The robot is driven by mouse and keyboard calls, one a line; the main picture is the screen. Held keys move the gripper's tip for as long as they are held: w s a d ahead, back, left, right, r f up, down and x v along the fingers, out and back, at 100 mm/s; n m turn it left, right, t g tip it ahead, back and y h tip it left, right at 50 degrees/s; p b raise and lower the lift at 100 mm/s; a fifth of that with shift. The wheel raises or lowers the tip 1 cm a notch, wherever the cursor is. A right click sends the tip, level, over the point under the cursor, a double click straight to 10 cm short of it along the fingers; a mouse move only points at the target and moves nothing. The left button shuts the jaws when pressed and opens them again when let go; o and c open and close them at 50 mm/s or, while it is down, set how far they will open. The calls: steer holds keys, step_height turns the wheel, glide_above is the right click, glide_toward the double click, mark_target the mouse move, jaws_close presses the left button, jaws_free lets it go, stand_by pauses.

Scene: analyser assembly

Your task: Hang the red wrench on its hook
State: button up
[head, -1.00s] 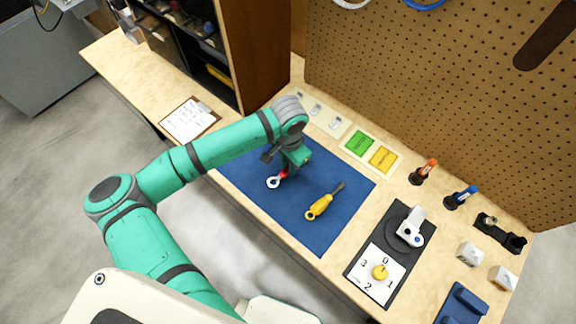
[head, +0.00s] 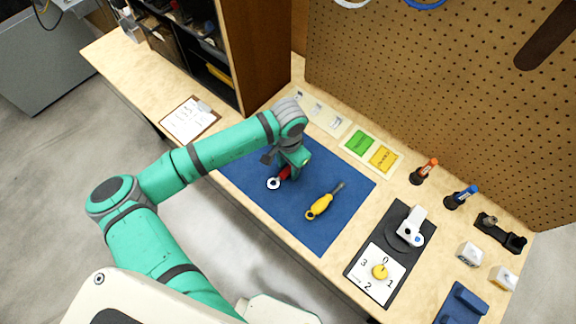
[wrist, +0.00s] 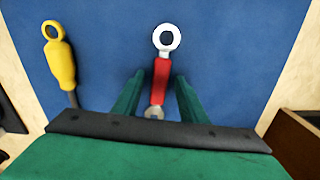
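The red wrench (wrist: 160,72) has a red handle and a pale ring end, and it lies over the blue mat. It also shows in the head view (head: 284,173), partly hidden by my gripper. My gripper (wrist: 156,86) has its two green fingers on either side of the red handle, with visible gaps between fingers and handle. The fingers are open around it. The ring end points away from my gripper's palm. No hook for the wrench can be made out in these views.
A yellow-handled screwdriver (head: 319,206) lies on the blue mat (head: 325,233) beside the wrench. A black dial panel (head: 361,269) stands to the right. A brown shelf (head: 262,50) and a pegboard (head: 430,90) rise behind the bench. A clipboard (head: 188,120) lies at the left.

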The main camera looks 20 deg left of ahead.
mark_target(289, 170)
step_height(289, 170, up, 11)
stand_by(0.4)
steer(key=shift+f, duration=0.1)
